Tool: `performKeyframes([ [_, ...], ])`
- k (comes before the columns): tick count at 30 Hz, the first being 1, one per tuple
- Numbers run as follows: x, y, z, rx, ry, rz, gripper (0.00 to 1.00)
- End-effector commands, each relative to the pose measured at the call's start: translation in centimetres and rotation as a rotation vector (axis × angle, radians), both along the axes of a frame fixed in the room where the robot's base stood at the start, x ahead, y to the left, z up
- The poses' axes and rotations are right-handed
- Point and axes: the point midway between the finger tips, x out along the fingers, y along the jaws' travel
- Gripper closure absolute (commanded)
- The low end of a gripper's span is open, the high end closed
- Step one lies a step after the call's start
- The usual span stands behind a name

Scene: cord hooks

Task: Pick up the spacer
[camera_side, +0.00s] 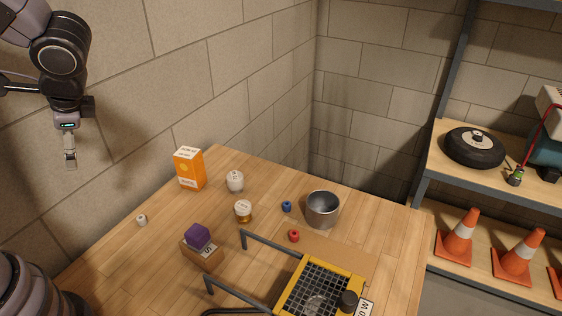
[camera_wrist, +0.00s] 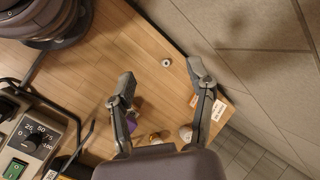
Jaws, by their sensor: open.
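A small white ring-shaped spacer (camera_side: 142,220) stands alone on the left part of the wooden table. In the wrist view the spacer (camera_wrist: 166,62) shows its dark centre hole, between and slightly beyond the fingertips in the picture. My gripper (camera_side: 70,163) is high above the table at the upper left, well clear of the spacer. In the wrist view my gripper (camera_wrist: 161,78) has its two fingers spread wide with nothing between them. A blue ring-like piece (camera_side: 286,206) and a red one (camera_side: 294,236) lie farther right.
An orange box (camera_side: 189,169), a white jar (camera_side: 235,181), an amber jar (camera_side: 243,211) and a metal pot (camera_side: 322,209) stand on the table. A purple block (camera_side: 198,236) rests on a brown box (camera_side: 203,256). A yellow-framed device (camera_side: 320,289) and block wall (camera_side: 225,75) bound the space.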

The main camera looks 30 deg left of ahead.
Motion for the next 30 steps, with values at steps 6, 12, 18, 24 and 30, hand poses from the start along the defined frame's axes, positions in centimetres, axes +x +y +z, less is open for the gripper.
performKeyframes([
  [6,2.8,-1.3,-6.7,0.305,0.241,-0.335,0.46],
  [12,4.2,-3.1,-13.7,0.549,0.407,-0.683,0.46],
  [18,3.8,-4.4,-20.6,0.721,0.532,-1.007,0.46],
  [24,3.0,-4.6,-24.2,0.788,0.592,-1.175,0.46],
  [30,3.8,-2.9,-25.6,0.795,0.605,-1.194,0.46],
])
